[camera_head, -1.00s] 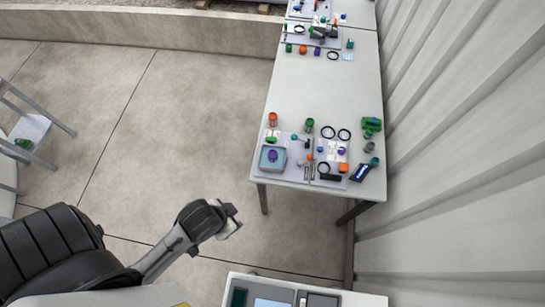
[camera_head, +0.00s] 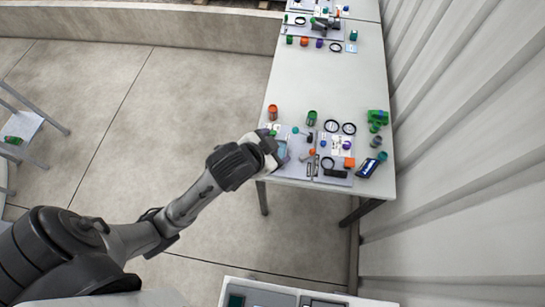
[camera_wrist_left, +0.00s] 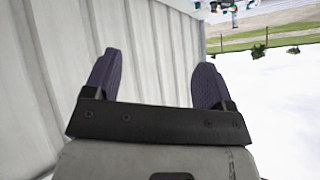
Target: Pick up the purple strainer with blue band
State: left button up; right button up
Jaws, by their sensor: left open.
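My left gripper (camera_head: 277,152) reaches in from the left to the near left corner of the table (camera_head: 330,90). In the left wrist view its two purple-grey fingers (camera_wrist_left: 158,65) are apart with nothing between them. In the head view the gripper covers most of the tray area at that corner, where a small purple item sat earlier; that item is hidden now. I cannot make out a blue band on any purple thing. A small purple piece (camera_head: 320,43) stands at the table's far end. My right gripper is out of view.
An orange cup (camera_head: 272,112) and a green cup (camera_head: 312,117) stand just beyond the gripper. The table's middle is clear. A corrugated wall (camera_head: 470,150) runs along the right.

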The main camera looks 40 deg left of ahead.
pick_arm(q)
jog(key=w+f+m+y+b, duration=0.1)
jog(key=w+f+m+b, duration=0.1)
jog(key=w+b, duration=0.55)
jog(key=w+f+m+b, duration=0.2)
jog(key=w+m+b, duration=0.15)
jog(key=w, duration=0.65)
jog(key=a+f+n+g+y+b, duration=0.1)
jog(key=a+f+n+g, duration=0.4)
jog(key=f, duration=0.4)
jog(key=a+f+n+g+b, duration=0.1)
jog(key=a+f+n+g, duration=0.15)
jog(key=a+f, duration=0.55)
jog(key=f+n, duration=0.3)
jog(key=f, duration=0.1)
jog(key=s+f+n+g+h, duration=0.1)
jog(key=f+n, duration=0.3)
jog(key=s+d+f+n+g+h+b, duration=0.1)
jog(key=f+n, duration=0.3)
jog(key=shift+s+f+g, duration=0.25)
jog(key=shift+s+a+f+b, duration=0.1)
jog(key=shift+a+f+b, duration=0.05)
jog(key=shift+f, duration=1.2)
jog(key=shift+s+a+f+b, duration=0.1)
jog(key=shift+f+b, duration=0.05)
jog(key=shift+f, duration=1.2)
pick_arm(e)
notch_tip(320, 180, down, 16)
